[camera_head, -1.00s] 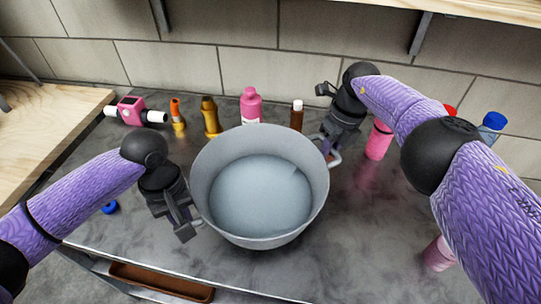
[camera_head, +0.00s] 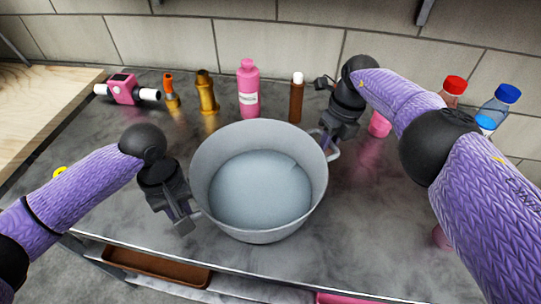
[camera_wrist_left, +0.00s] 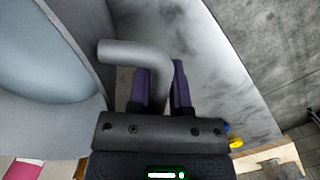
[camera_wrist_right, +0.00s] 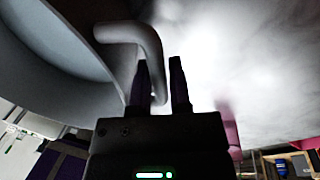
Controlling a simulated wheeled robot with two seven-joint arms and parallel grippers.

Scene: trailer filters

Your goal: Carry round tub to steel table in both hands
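The round tub (camera_head: 207,165) is a grey, open, upright vessel with a pale bottom, in the middle of the head view. My left gripper (camera_head: 188,220) is at its left side. In the left wrist view the fingers (camera_wrist_left: 160,88) are around a bent tub handle (camera_wrist_left: 130,52). My right gripper (camera_head: 328,145) is at its back right side. In the right wrist view the fingers (camera_wrist_right: 160,85) are around the other handle (camera_wrist_right: 128,32). The tub is over a grey, mottled, shiny table top (camera_head: 110,190). Its underside is hidden, so any gap below is hard to tell.
At the back stand a pink bottle (camera_head: 249,92), a brown bottle (camera_head: 296,100), a gold bottle (camera_head: 206,95), an orange-topped bottle (camera_head: 170,90) and a pink device (camera_head: 124,89). A blue-capped bottle (camera_head: 497,108) is at the right. A wooden surface (camera_head: 40,110) lies at the left.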

